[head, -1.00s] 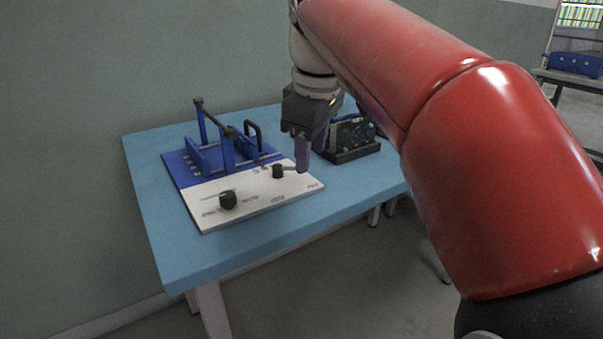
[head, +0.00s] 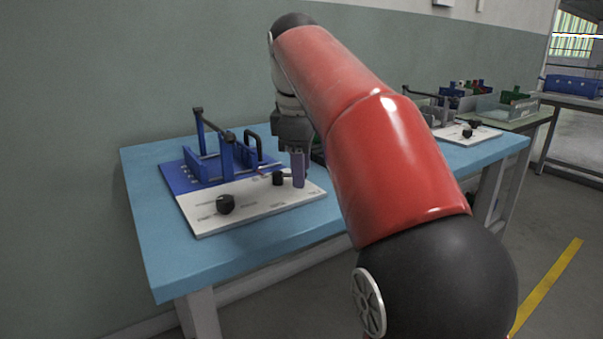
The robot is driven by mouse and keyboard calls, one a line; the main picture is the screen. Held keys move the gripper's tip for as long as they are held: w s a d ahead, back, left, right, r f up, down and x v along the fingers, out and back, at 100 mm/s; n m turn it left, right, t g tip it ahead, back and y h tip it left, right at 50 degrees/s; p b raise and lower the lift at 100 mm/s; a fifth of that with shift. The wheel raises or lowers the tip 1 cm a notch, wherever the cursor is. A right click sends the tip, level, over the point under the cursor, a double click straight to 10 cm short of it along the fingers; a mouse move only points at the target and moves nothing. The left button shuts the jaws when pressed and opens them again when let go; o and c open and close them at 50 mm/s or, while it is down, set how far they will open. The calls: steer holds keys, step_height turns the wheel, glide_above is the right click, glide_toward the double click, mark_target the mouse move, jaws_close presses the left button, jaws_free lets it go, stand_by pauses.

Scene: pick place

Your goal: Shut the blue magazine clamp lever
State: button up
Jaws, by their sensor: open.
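The blue magazine (head: 200,168) stands on the blue back part of a board at the left of the table. It has upright blue plates. I cannot tell for sure which of these is the clamp lever. My gripper (head: 298,170) points down over the right part of the board's white panel, right of the magazine and apart from it. It is open, and nothing shows between its fingers.
The blue table (head: 170,240) has bare room in front. A second white panel (head: 468,134) and bins stand at the right.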

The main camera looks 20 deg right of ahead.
steer(key=shift+f, duration=0.15)
steer(key=shift+c, duration=0.4)
jaws_close()
steer(key=m+p, duration=0.1)
steer(key=s+a+m+p, duration=0.1)
steer(key=m+p, duration=0.1)
steer(key=shift+r+h, duration=0.2)
steer(key=shift+h, duration=0.1)
steer(key=m+p, duration=0.1)
steer(key=a+m+p, duration=0.1)
steer(key=m+g+p, duration=0.1)
steer(key=m, duration=0.1)
steer(key=shift+s+a, duration=0.25)
steer(key=shift+s, duration=0.05)
steer(key=a+m+p, duration=0.1)
steer(key=m+p, duration=0.3)
steer(key=shift+a+g+h, duration=0.3)
steer(key=shift+a+g, duration=0.1)
steer(key=shift+w+a+f+m+p, duration=0.1)
steer(key=shift+a+m+p, duration=0.2)
steer(key=shift+m+p, duration=0.35)
steer(key=shift+w+a+f+m+p, duration=0.1)
steer(key=shift+a+m+p, duration=0.2)
steer(key=shift+m, duration=0.55)
